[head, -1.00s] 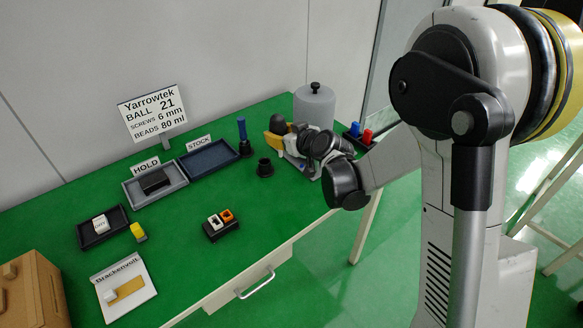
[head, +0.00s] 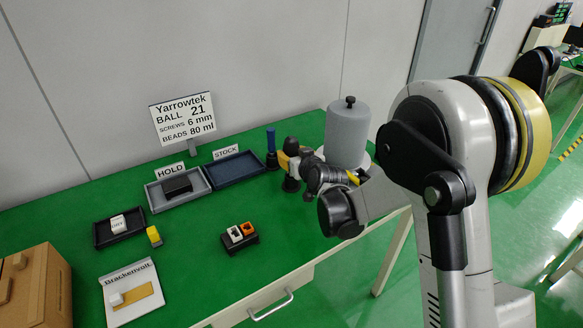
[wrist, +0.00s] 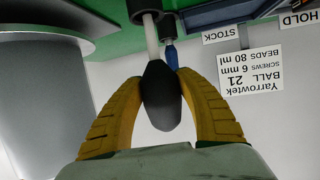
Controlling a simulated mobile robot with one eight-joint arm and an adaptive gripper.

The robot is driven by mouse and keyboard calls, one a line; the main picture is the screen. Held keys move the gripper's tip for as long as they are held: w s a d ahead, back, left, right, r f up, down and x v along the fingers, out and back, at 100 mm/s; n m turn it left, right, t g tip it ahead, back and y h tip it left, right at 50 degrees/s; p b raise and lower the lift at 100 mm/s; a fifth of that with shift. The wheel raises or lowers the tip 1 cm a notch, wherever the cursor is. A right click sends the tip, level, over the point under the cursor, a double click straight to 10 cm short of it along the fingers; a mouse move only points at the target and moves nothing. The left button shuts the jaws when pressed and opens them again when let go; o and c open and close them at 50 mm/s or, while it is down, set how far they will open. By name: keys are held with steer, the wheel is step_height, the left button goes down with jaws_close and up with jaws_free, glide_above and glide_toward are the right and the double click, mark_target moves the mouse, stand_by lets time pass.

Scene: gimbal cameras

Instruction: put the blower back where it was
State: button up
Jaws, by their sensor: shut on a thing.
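The blower is a dark rubber bulb (wrist: 160,95) with a pale nozzle, seen upside down in the wrist view. My gripper (wrist: 163,100) has its yellow fingers shut around the bulb. In the head view the bulb (head: 291,146) shows above my gripper (head: 285,160), beside the grey canister. A black round holder (head: 291,184) stands on the green table just below the gripper. In the wrist view the nozzle points at a black holder (wrist: 145,10); I cannot tell whether the tip is inside it.
A blue-handled tool (head: 271,140) stands in its own black holder close on the left. The grey canister (head: 347,135) is close on the right. The STOCK tray (head: 236,170) and HOLD tray (head: 160,203) lie further left.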

step_height(320, 180, down, 4)
steer(key=shift+b, duration=1.1)
steer(key=shift+r, duration=0.1)
steer(key=o, duration=1)
steer(key=shift+o, duration=0.2)
steer(key=shift+r, duration=0.1)
steer(key=p+v, duration=0.4)
steer(key=v, duration=0.8)
